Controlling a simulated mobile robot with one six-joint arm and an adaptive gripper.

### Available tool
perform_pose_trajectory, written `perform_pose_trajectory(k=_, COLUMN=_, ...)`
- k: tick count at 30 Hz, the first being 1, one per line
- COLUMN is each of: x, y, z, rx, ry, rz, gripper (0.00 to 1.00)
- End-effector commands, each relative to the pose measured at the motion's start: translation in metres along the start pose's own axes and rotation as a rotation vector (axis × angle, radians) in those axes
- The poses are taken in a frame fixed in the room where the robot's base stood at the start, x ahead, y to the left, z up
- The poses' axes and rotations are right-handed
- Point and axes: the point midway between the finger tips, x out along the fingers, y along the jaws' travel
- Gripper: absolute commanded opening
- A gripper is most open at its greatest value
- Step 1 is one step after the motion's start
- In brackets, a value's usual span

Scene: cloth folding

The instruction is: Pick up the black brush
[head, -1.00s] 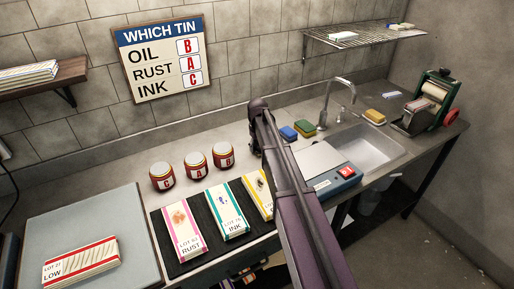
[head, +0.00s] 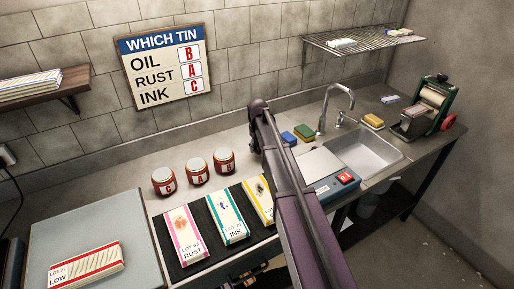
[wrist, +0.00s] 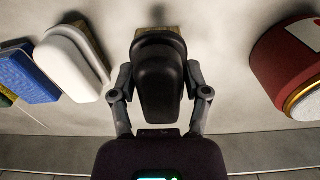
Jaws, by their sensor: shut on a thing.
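The black brush (wrist: 160,85) stands between the fingers of my gripper (wrist: 159,70) in the wrist view, with its tan bristles (wrist: 158,22) towards the counter. My gripper is shut on it, one finger at each side. I cannot tell whether the bristles touch the counter. In the head view my own arm hides the brush and the gripper.
A red tin (wrist: 288,70) is close on the right in the wrist view. Lettered tins (head: 197,173) stand on the counter left of my arm. Lot cards (head: 185,235) lie on a dark mat in front. A sink (head: 368,150) and a roller device (head: 428,108) are to the right.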

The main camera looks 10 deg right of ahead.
Motion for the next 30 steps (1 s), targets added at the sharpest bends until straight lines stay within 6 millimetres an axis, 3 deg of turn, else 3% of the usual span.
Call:
perform_pose_trajectory(k=1, x=-0.011, y=0.000, z=0.000, rx=0.000, ry=0.000, rz=0.000, gripper=0.13)
perform_pose_trajectory(k=15, x=-0.058, y=0.000, z=0.000, rx=0.000, ry=0.000, rz=0.000, gripper=0.13)
perform_pose_trajectory(k=30, x=-0.073, y=0.000, z=0.000, rx=0.000, ry=0.000, rz=0.000, gripper=0.13)
